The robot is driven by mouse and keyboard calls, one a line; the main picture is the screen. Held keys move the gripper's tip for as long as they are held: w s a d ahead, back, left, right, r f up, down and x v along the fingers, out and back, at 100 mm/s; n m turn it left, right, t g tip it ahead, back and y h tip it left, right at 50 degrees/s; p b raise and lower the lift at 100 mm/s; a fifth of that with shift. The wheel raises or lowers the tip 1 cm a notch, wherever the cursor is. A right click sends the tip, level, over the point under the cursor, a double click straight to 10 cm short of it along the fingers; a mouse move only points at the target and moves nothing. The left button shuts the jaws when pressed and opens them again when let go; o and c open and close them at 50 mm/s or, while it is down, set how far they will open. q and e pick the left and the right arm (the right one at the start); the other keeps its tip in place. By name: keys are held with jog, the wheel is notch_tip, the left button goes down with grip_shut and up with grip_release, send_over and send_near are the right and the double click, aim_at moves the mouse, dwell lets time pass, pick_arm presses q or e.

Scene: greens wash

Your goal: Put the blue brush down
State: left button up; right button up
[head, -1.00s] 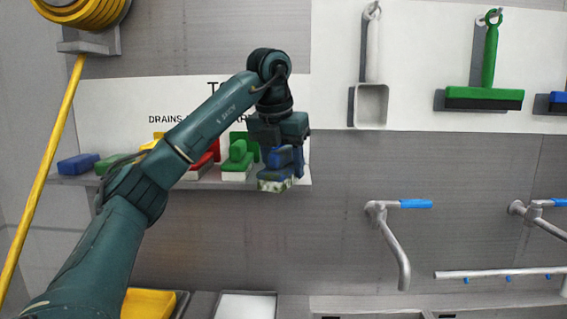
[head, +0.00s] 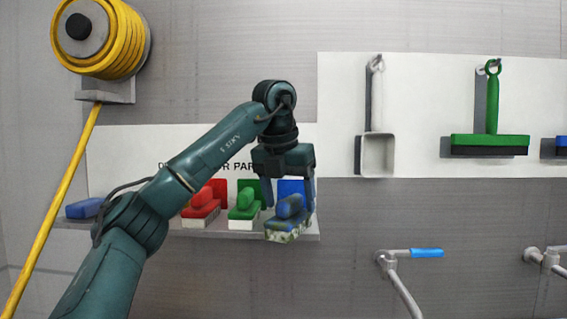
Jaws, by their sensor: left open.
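The blue brush (head: 287,222) is at the right end of the wall shelf (head: 245,234), in front of a blue panel (head: 293,187) on the backboard. Its lower part looks speckled with green and white bits. My left gripper (head: 289,206) points down over the brush with its jaws open, one finger on each side of the handle. The brush appears to rest on the shelf's front edge; whether a finger touches it I cannot tell. My right gripper is not in view.
A green brush (head: 243,206) and a red brush (head: 202,208) stand left of the blue one. A blue block (head: 85,208) lies at the shelf's left end. A yellow hose (head: 55,205) hangs at left. A tap (head: 395,262) juts out at lower right.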

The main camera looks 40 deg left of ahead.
pick_arm(q)
jog(key=v, duration=0.8)
jog(key=shift+s+r, duration=0.1)
jog(key=shift+r, duration=0.05)
dwell(0.5)
